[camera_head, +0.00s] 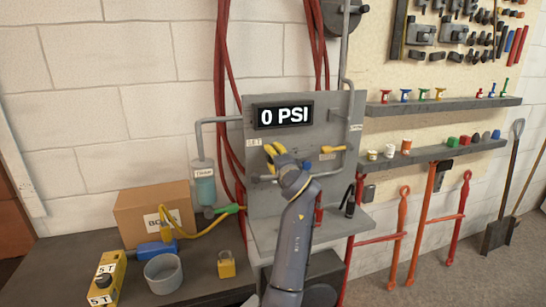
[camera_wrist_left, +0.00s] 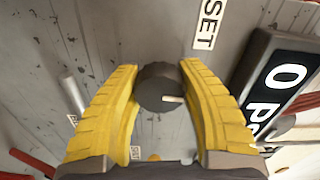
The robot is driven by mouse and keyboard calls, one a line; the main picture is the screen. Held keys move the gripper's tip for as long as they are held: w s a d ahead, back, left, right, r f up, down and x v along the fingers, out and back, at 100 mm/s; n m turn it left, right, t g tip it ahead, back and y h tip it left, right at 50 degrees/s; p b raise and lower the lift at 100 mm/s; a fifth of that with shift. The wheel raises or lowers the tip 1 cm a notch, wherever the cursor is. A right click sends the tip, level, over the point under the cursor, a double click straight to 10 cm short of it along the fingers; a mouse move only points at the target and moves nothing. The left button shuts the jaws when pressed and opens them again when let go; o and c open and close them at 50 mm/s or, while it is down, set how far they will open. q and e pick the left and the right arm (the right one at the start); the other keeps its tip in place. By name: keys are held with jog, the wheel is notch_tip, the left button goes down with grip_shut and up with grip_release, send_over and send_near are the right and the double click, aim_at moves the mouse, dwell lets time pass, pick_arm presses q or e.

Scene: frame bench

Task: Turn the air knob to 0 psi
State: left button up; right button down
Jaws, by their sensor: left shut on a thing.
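The display (camera_head: 283,115) on the grey panel (camera_head: 335,105) reads "0 PSI" in white on black. It also shows at the right of the left wrist view (camera_wrist_left: 275,85), cut off by the edge. The dark round air knob (camera_wrist_left: 157,82) has a pale pointer mark and sits near the SET label (camera_wrist_left: 209,22). My left gripper (camera_head: 273,152) has its yellow fingers at the panel below the display. In the left wrist view its fingers are shut on the knob, one on each side. In the head view the gripper hides the knob. My right gripper is not in view.
A yellow-handled valve (camera_head: 332,149) is on the panel, right of my gripper. A teal canister (camera_head: 203,183) hangs at the left. Red hoses (camera_head: 221,80) run behind the panel. The bench below holds a cardboard box (camera_head: 152,210), a grey cup (camera_head: 163,273) and a yellow padlock (camera_head: 226,266).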

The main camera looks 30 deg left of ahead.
pick_arm(q)
jog(key=shift+d+n, duration=0.1)
jog(key=shift+n, duration=0.5)
jog(key=o, duration=1.3)
jog(key=shift+w, duration=0.1)
jog(key=v, duration=0.7)
jog(key=shift+d, duration=0.15)
jog(key=shift+d, duration=0.1)
